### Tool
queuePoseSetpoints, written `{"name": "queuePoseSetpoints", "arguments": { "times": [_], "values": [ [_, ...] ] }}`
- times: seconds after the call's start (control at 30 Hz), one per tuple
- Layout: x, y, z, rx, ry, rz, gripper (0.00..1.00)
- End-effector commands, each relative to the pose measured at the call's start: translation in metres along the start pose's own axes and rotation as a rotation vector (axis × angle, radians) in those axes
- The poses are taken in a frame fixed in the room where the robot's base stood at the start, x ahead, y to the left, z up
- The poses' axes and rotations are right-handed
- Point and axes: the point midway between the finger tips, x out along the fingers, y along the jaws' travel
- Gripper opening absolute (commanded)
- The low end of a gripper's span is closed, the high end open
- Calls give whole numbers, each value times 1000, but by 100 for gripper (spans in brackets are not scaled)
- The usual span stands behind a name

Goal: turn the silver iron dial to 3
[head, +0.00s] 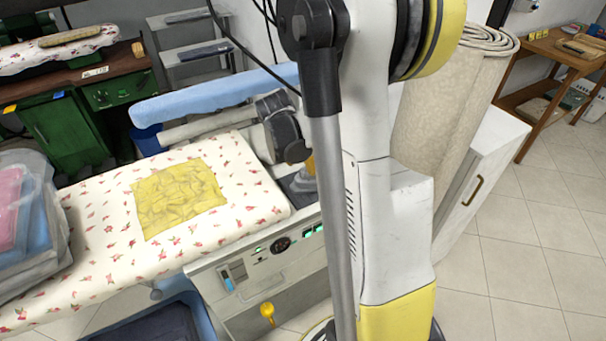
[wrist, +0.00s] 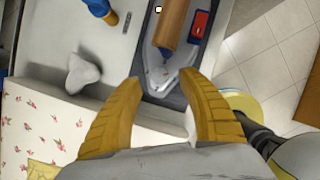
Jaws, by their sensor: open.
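The silver iron (wrist: 158,60) lies on a dark rest (wrist: 178,102) in the wrist view, with a brown wooden handle (wrist: 173,22) along its top. A dial with a readable number cannot be made out on it. My gripper (wrist: 160,80) is open, its two yellow fingers on either side of the iron's lower end in the picture, with nothing held between them. I cannot tell whether either finger touches the iron.
A red and blue item (wrist: 201,24) is beside the handle. A white lump (wrist: 82,72) lies on the pale surface to the left. The flowered ironing board (head: 110,225) bears a yellow cloth (head: 180,198). A control panel (head: 262,258) and a white cabinet (head: 480,180) stand nearby.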

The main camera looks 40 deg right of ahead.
Motion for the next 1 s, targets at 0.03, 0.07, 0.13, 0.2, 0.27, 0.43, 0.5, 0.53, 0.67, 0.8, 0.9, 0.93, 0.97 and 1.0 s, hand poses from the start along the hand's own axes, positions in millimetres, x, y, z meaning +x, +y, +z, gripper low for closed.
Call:
{"name": "queuePoseSetpoints", "arguments": {
  "times": [0.03,0.07,0.13,0.2,0.27,0.43,0.5,0.53,0.67,0.8,0.9,0.93,0.97,1.0],
  "values": [
    [13,0,-1,1,0,0,48],
    [17,0,-1,1,0,0,48],
    [27,0,-1,1,0,0,48],
    [33,0,-1,1,0,0,48],
    [37,0,0,1,0,0,48],
    [39,0,0,1,1,0,48],
    [39,0,0,0,1,0,48],
    [39,0,0,0,1,0,48],
    [39,0,0,0,1,0,25],
    [39,0,0,0,1,0,0],
    [39,0,0,0,1,0,0],
    [39,0,0,1,1,0,0],
    [39,0,0,1,1,0,0],
    [39,0,0,2,1,0,0]
  ]
}}
